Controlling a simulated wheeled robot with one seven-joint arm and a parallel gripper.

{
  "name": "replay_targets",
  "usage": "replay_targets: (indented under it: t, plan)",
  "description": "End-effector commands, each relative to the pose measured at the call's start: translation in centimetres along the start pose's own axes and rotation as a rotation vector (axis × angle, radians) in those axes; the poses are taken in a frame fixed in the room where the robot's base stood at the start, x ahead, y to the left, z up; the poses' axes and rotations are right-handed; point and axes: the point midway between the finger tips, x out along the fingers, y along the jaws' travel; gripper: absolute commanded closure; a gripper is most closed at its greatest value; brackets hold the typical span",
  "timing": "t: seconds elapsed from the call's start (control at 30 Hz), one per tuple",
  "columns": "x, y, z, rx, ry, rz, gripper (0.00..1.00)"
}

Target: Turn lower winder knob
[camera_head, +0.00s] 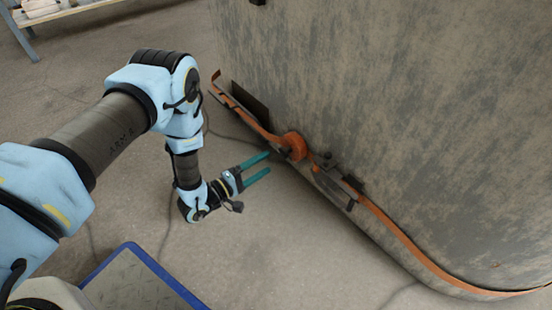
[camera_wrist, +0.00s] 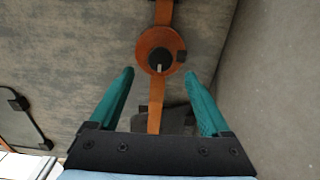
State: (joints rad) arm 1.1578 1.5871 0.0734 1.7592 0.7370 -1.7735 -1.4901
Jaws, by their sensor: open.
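The lower winder is an orange round spool with an orange strap (camera_head: 293,146), low on the side of the large grey container. In the wrist view the winder (camera_wrist: 149,42) shows face-on, with a dark round knob (camera_wrist: 160,61) and a small pale pointer at its middle. My gripper (camera_head: 262,167) is open and empty, with two teal fingers pointing toward the winder. In the wrist view the fingers (camera_wrist: 160,76) lie to either side of the strap, below the knob. I see no contact with the knob; the exact gap is hard to tell.
The large grey container (camera_head: 400,110) fills the right side. A dark rail with fittings (camera_head: 335,190) and the orange strap run along its lower edge. A blue-edged platform (camera_head: 140,280) is at the bottom left. A bench (camera_head: 45,14) stands far left. The concrete floor between is mostly clear.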

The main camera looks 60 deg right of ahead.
Motion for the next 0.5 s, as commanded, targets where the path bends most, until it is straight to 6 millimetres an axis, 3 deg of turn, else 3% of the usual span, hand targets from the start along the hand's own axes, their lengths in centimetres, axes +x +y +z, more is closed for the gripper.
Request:
replay_targets:
  t: [0.2, 0.5]
  plan:
    - [4.0, -0.3, 0.1, 0.003, -0.002, 0.002, 0.19]
    - [6.5, -0.1, 0.0, 0.002, 0.001, -0.001, 0.19]
